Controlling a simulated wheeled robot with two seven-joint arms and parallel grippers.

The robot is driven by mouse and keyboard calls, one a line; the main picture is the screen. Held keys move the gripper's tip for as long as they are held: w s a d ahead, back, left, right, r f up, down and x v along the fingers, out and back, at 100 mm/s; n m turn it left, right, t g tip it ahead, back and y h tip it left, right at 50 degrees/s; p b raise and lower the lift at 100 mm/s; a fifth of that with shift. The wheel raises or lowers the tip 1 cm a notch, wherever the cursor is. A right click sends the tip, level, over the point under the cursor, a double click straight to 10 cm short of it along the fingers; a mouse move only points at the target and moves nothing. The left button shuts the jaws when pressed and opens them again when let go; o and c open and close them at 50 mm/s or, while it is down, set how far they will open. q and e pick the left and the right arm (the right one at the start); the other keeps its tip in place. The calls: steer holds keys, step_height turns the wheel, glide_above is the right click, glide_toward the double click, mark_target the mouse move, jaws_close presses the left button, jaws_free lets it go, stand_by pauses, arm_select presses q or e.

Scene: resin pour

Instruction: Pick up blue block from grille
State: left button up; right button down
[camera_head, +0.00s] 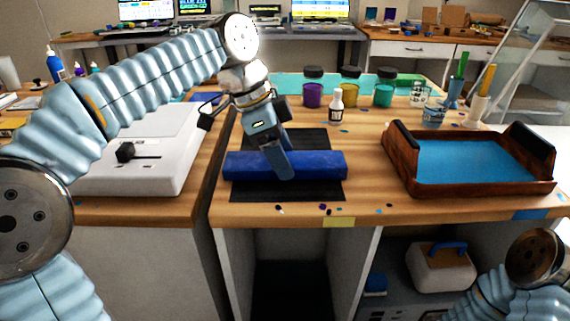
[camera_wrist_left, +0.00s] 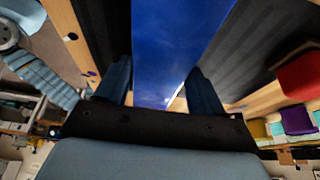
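The blue block (camera_head: 325,164) is a long bar. It lies crosswise over the black grille (camera_head: 315,142) on the wooden bench. My left gripper (camera_head: 281,165) reaches down to the block near its middle, and one finger shows in front of it. In the left wrist view the block (camera_wrist_left: 170,45) runs between the two fingers of my left gripper (camera_wrist_left: 160,85), one close along each side. I cannot tell whether the fingers press on it. The far finger is hidden in the head view. My right gripper is out of view.
A wooden tray (camera_head: 397,178) with a blue bottom stands at right. Lidded jars (camera_head: 313,92) and a white bottle (camera_head: 336,107) stand behind the grille. A white machine (camera_head: 150,178) stands at left. Small chips dot the bench's front. Bare wood separates grille and tray.

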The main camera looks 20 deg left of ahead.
arm_select(q)
steer(key=c, duration=0.9)
steer(key=shift+r, duration=0.1)
